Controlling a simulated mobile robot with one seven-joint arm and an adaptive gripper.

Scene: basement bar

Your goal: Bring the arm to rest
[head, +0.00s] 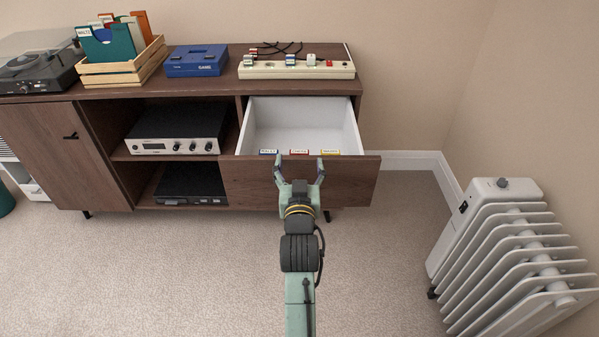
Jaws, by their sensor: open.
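My gripper (299,170) is open and empty, its two fingers spread and pointing away from me. In the head view it overlaps the front panel of an open drawer (237,182). I cannot tell whether the fingertips touch the panel. My arm reaches up from the bottom middle of the picture. The drawer is white inside and pulled out from the brown sideboard (221,101). Several small labelled items, among them a yellow one (330,153), show just behind the drawer's front edge; their lower parts are hidden.
A white radiator (470,222) stands at the right. On the sideboard are a power strip (270,71), a blue case (197,60), a wooden crate (115,73) of records or folders and a turntable (35,67). A silver amplifier (150,146) sits on the shelf. Carpet in front is clear.

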